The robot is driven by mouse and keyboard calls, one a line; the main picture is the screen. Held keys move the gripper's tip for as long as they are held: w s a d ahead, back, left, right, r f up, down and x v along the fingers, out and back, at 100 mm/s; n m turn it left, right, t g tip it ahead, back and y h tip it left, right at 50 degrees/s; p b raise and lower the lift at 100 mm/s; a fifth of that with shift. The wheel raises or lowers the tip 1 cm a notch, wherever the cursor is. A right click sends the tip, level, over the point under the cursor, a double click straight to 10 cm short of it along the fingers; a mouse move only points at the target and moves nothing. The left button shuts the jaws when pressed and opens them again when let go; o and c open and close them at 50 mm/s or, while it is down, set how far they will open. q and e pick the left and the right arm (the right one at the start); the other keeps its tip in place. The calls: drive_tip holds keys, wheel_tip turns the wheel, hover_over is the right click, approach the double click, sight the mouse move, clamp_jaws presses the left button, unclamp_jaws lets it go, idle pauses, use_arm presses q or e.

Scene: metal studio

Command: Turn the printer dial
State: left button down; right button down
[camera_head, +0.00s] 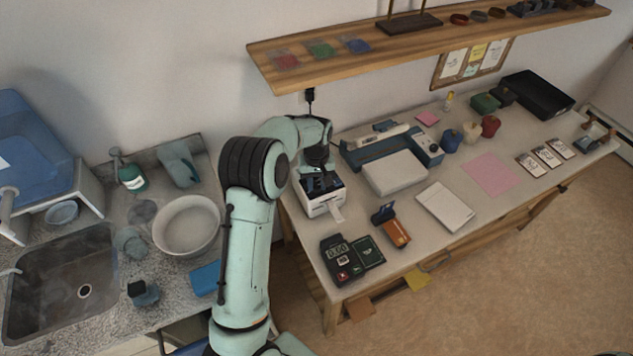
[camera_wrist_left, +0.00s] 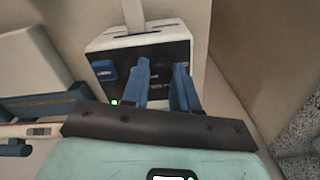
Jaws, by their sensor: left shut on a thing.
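The printer (camera_head: 318,204) is a small white box with a black panel, and a white paper strip comes out of it. It stands at the left end of the wooden table. My left gripper (camera_head: 321,172) reaches down over it from behind my arm. In the left wrist view the printer (camera_wrist_left: 103,42) shows its black panel, with a blue button at left and a small green light. The two blue fingers of my left gripper (camera_wrist_left: 162,88) are against this panel, closed on the dial, which is mostly hidden between them. My right gripper is in neither view.
A wooden shelf (camera_head: 430,50) hangs above the table. A blue and white machine (camera_head: 395,172) stands right of the printer, and a black card terminal (camera_head: 342,262) in front. A sink counter with a white bowl (camera_head: 187,224) lies left of my arm.

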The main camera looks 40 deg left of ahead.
sight(317, 185)
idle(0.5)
use_arm(q)
drive_tip(key=c, duration=0.9)
unclamp_jaws()
drive_tip(key=shift+o, duration=0.2)
wheel_tip(317, 185, up, 14)
drive_tip(key=shift+f, duration=0.25)
